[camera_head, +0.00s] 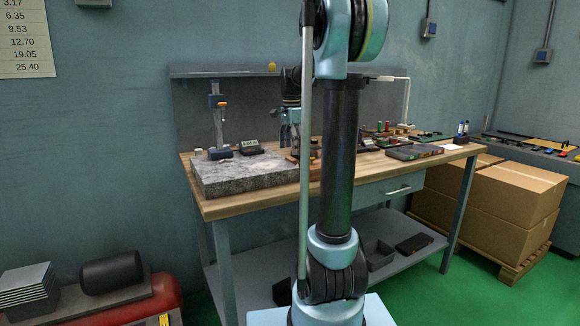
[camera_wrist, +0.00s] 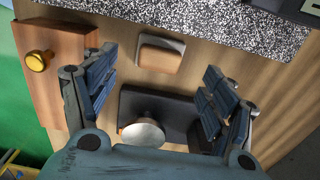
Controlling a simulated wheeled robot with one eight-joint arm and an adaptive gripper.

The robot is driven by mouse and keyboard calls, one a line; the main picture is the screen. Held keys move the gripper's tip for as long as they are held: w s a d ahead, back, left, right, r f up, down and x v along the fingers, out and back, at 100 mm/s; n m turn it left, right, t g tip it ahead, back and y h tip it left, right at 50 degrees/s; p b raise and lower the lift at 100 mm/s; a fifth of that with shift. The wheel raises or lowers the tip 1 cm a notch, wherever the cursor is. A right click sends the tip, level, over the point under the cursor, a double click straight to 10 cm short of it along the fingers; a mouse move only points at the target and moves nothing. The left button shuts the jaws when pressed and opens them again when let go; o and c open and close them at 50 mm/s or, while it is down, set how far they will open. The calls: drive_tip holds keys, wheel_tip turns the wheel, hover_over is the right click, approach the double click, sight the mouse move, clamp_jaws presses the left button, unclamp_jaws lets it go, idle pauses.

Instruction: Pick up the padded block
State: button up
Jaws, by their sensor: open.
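In the wrist view, a small tan-topped block with grey edges (camera_wrist: 160,54) lies on the wooden bench; it looks like the padded block, though I cannot be sure. My gripper (camera_wrist: 158,64) is open and empty, its two blue-grey fingers spread to the left and right of the block, apart from it. I cannot tell the height between them. In the head view my gripper (camera_head: 289,125) is above the bench, partly behind my arm, and I cannot make out the block there.
A dark block with a round silver knob (camera_wrist: 151,131) lies between the finger bases in the wrist view. A wooden box with a brass knob (camera_wrist: 61,84) stands left. The speckled granite plate (camera_head: 240,181) borders the spot. Cardboard boxes (camera_head: 517,190) stand right of the bench (camera_head: 260,205).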

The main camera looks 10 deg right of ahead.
sight(291, 158)
drive_tip(key=shift+f, duration=2.75)
drive_tip(key=shift+c, duration=0.4)
drive_tip(key=c, duration=1.2)
drive_tip(key=shift+r, duration=0.15)
wheel_tip(291, 158, up, 10)
drive_tip(key=shift+f, duration=0.1)
